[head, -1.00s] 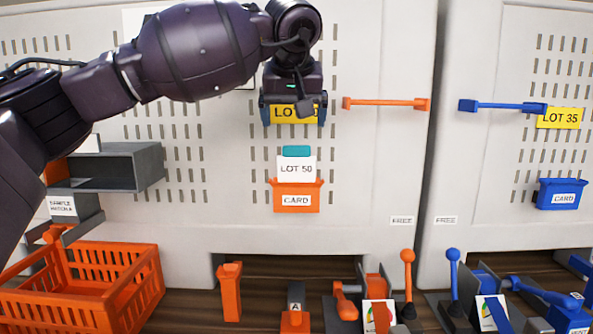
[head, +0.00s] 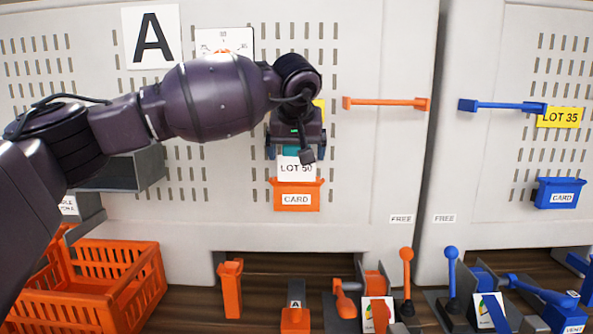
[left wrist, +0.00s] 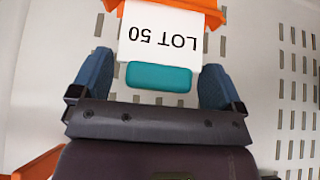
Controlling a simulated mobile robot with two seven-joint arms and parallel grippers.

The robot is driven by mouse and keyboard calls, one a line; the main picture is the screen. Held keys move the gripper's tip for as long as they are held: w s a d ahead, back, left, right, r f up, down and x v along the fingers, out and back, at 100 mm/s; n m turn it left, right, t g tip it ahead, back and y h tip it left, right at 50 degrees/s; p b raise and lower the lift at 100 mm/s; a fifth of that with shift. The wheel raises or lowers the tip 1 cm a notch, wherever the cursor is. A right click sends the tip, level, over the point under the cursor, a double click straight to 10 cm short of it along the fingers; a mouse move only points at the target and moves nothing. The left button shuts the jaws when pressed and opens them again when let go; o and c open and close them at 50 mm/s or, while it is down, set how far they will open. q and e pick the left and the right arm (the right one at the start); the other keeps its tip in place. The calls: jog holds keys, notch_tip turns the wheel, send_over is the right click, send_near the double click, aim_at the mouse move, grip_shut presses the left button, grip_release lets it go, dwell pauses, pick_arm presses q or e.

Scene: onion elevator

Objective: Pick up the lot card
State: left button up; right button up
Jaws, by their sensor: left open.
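The lot card (head: 296,171) is white, reads "LOT 50" and has a teal tab on top. It stands upright in the orange card holder (head: 296,196) on the wall panel. In the left wrist view the card (left wrist: 168,40) appears upside down, its teal tab (left wrist: 159,77) between the two blue fingers. My left gripper (head: 296,152) is open around the tab's level, with a gap on each side in the left wrist view (left wrist: 158,88). Whether the fingers are deep enough to straddle the tab is hard to tell. My right gripper is not in view.
An orange bar (head: 386,103) is fixed to the panel at the right. A grey shelf box (head: 137,171) and an orange basket (head: 95,285) are at the left. Levers and small fixtures line the bench below. The panel around the holder is clear.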

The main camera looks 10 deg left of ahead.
pick_arm(q)
jog(key=c, duration=0.6)
